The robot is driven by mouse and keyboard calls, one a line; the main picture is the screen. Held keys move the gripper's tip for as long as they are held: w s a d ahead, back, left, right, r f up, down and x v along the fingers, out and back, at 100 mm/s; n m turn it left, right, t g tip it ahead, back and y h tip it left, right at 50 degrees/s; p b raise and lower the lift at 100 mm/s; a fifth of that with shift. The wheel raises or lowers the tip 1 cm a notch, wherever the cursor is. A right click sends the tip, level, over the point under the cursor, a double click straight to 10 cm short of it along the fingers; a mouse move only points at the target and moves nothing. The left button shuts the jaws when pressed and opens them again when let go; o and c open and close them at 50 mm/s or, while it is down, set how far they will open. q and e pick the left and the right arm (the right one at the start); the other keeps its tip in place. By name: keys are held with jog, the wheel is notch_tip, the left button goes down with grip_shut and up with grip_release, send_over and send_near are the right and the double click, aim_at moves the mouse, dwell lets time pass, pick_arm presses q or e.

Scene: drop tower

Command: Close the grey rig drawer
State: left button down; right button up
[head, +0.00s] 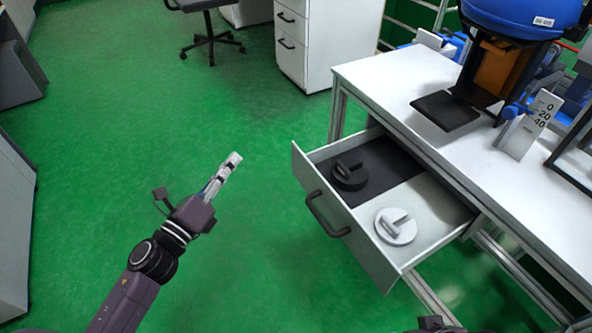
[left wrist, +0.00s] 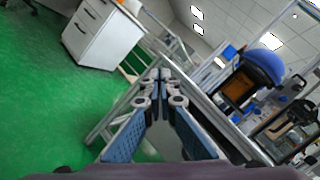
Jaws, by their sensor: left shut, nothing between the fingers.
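The grey rig drawer (head: 345,232) stands pulled out from under the white rig table, with a dark handle (head: 327,214) on its front. Inside it lie a dark round piece (head: 350,175) on a black mat and a light round piece (head: 395,226) on the bare floor of the drawer. My left gripper (head: 232,160) is shut and empty, left of the drawer front and apart from it. In the left wrist view its fingers (left wrist: 160,85) meet in front of the table frame. My right gripper is not clearly in view; only a dark bit shows at the bottom edge.
The white table (head: 385,75) carries a blue-topped device (head: 520,15), a black plate (head: 445,110) and a scale marked 0, 20, 40 (head: 530,125). A white cabinet (head: 305,45) and an office chair (head: 208,35) stand behind. The green floor left of the drawer is clear.

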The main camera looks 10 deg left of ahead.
pick_arm(q)
jog(key=s+d+f+m+g+h, duration=0.1)
jog(key=s+d+m+g+h, duration=0.15)
jog(key=m+h, duration=0.45)
jog(key=m+g, duration=0.5)
jog(key=m, duration=0.4)
send_near(312, 167)
jog(key=x, duration=0.7)
pick_arm(e)
jog(key=shift+w+a, duration=0.15)
jog(key=shift+a, duration=0.4)
pick_arm(q)
jog(key=shift+w, duration=0.1)
